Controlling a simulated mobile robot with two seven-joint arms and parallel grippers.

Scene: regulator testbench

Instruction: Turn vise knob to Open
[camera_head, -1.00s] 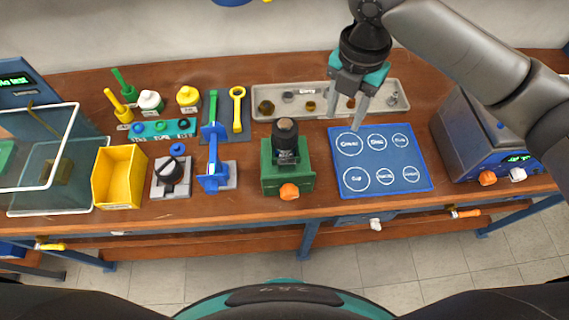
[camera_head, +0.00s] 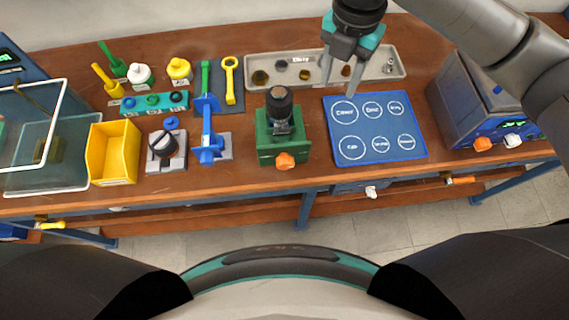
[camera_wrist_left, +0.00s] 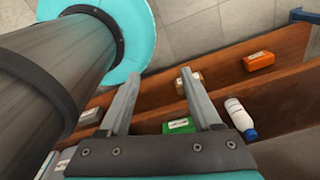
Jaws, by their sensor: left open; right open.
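The green vise (camera_head: 267,150) stands on the workbench, left of the blue mat. Its orange knob (camera_head: 285,161) is on its front face. A dark cylindrical part (camera_head: 279,104) stands upright in the vise. I cannot read any knob marking. My right gripper (camera_head: 338,91) is open and empty, above the grey tray's front edge and the mat's back edge, behind and right of the vise. My left gripper (camera_wrist_left: 158,76) shows only in the left wrist view, open with nothing between its fingers, over a lower wooden shelf. The vise is not in that view.
The blue mat (camera_head: 377,130) with labelled circles lies right of the vise. The grey tray (camera_head: 400,68) holds small parts. A blue stand (camera_head: 209,150) and yellow bin (camera_head: 112,155) are left. A blue instrument box (camera_head: 470,105) stands right. A white bottle (camera_wrist_left: 240,118) is on the shelf.

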